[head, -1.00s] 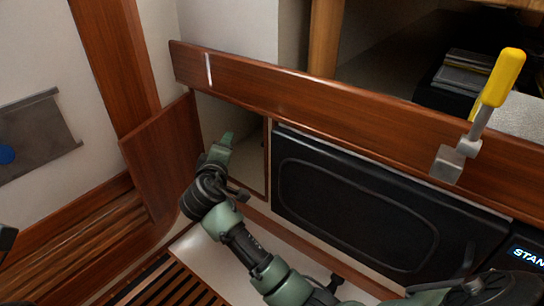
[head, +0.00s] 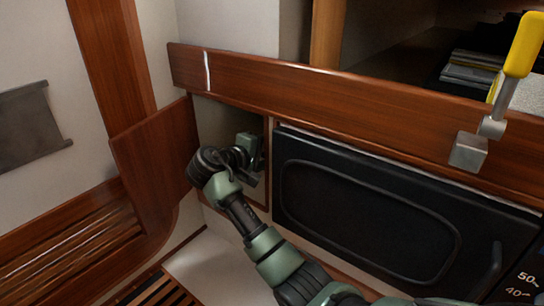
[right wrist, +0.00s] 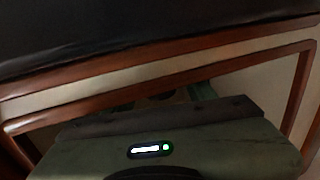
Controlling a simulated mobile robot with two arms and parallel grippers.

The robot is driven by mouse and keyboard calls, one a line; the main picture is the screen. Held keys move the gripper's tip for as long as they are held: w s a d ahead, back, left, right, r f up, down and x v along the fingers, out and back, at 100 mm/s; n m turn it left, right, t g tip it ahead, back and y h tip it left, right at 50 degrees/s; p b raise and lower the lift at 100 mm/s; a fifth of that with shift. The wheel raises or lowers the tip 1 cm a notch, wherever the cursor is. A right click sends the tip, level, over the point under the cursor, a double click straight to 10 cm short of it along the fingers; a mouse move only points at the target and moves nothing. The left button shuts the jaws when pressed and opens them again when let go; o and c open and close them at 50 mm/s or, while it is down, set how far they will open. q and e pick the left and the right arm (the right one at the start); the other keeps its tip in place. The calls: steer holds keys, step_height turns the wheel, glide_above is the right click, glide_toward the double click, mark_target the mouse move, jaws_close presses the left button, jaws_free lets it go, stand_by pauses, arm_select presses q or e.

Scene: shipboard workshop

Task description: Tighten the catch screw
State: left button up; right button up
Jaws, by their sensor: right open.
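No catch screw can be made out in either view. A small locker opening (head: 217,118) sits under the long wooden rail, with its wooden door (head: 155,165) swung open to the left. My right gripper (head: 257,160) is open at this opening, reaching in from the lower right. In the right wrist view the opening's wooden frame (right wrist: 225,72) surrounds the gripper's dark front edge; the inside is dim, and whatever is between the fingers is hidden. My left gripper is out of view.
The wooden rail (head: 330,93) runs across above the opening. A black oven-like panel (head: 365,210) with a handle lies right of the opening. Slatted wood (head: 70,230) is at the left. A shelf with dark boxes (head: 470,70) is behind the rail.

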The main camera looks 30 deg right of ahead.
steer(key=shift+d, duration=0.15)
jaws_close()
